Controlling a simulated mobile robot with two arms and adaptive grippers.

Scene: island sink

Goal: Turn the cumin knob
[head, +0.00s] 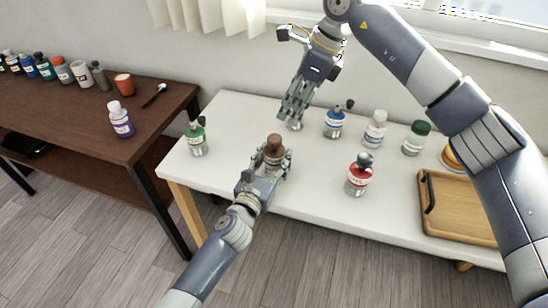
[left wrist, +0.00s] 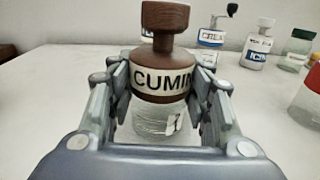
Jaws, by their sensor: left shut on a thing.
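The cumin jar (head: 273,146) stands on the white table, with a brown knob on top and a clear glass lower part. In the left wrist view its brown knob (left wrist: 170,17) stands above a brown collar, and the label (left wrist: 163,80) reads "CUMIN". My left gripper (head: 272,162) is shut around the jar's body, one finger on each side, at label height; the fingers also show in the left wrist view (left wrist: 161,88). The knob is clear of these fingers. My right gripper (head: 293,112) points down over the table behind the cumin jar, apart from it; its finger gap is unclear.
A green bottle (head: 196,139) stands left; a blue bottle (head: 334,123), a white-capped jar (head: 375,130), a green-lidded jar (head: 416,138) and a red bottle (head: 359,175) stand right. A wooden tray (head: 455,210) lies far right. A brown table (head: 75,122) with several bottles is at left.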

